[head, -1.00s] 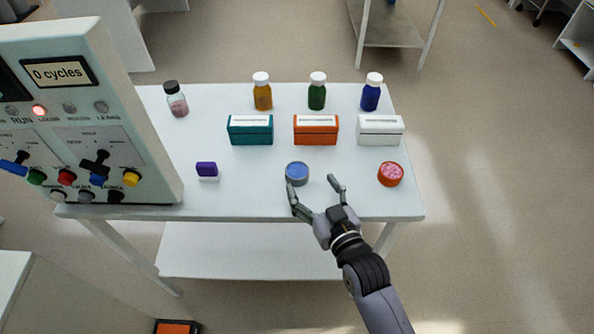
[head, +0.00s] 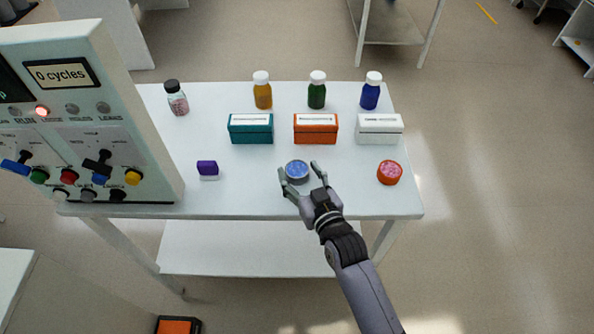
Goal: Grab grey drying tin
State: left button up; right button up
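A small round grey tin (head: 297,170) with blue contents sits on the white table near its front edge. My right gripper (head: 299,169) is open, with one finger at the left of the tin and the other at its right. I cannot tell whether either finger touches it. A similar round tin, red with pink contents (head: 390,172), stands to the right. My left gripper is not in view.
Teal (head: 251,129), orange (head: 316,129) and white (head: 379,129) boxes stand behind the tin, with several bottles farther back. A purple-and-white block (head: 208,170) lies to the left. A control panel (head: 80,115) stands at the table's left. The table's front edge (head: 240,213) is close.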

jog(key=c, duration=0.8)
jog(key=shift+c, duration=0.4)
jog(key=shift+r, duration=0.1)
